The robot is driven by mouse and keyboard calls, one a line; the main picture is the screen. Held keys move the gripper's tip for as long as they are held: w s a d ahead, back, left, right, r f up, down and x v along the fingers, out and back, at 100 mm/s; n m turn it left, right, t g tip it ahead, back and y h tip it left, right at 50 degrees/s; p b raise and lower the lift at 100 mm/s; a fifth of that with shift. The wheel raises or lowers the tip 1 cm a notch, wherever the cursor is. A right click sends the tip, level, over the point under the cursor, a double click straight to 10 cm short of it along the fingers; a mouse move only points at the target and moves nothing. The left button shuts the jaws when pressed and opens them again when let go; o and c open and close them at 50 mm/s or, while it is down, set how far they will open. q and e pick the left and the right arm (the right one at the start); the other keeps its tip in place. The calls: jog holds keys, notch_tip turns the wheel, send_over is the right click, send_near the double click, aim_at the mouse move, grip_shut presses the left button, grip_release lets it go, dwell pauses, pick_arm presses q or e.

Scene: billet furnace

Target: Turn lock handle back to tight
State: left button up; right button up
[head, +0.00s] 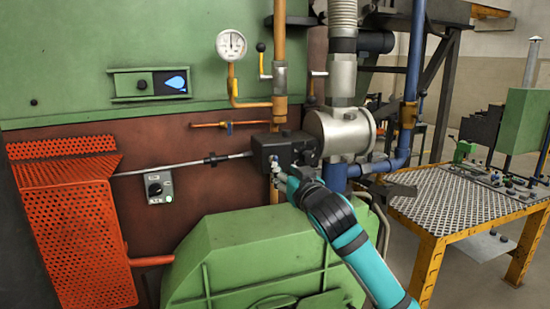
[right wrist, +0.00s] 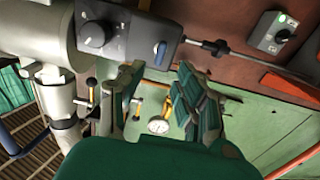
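A dark actuator box (head: 285,150) sits on the pipework at the centre of the head view. In the right wrist view the same box (right wrist: 128,35) carries a round dial (right wrist: 94,36) and a small dark-blue lever (right wrist: 160,52) near its edge. I cannot tell for sure which part is the lock handle. My right gripper (head: 280,172) is right in front of the box's lower side. In the right wrist view its two fingers (right wrist: 156,82) stand apart with nothing between them, and the small lever shows just beyond the tips. My left gripper is not in view.
A silver rod (head: 185,165) runs left from the box to an orange mesh guard (head: 75,225). A green housing (head: 255,260) lies below my right arm. A pressure gauge (head: 231,45) and pipes stand above. A yellow-framed table (head: 450,205) stands right.

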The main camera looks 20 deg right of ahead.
jog(key=shift+w+a+p, duration=0.15)
jog(key=shift+w+p, duration=0.8)
jog(key=shift+w, duration=3.25)
jog(key=shift+c, duration=0.3)
grip_shut()
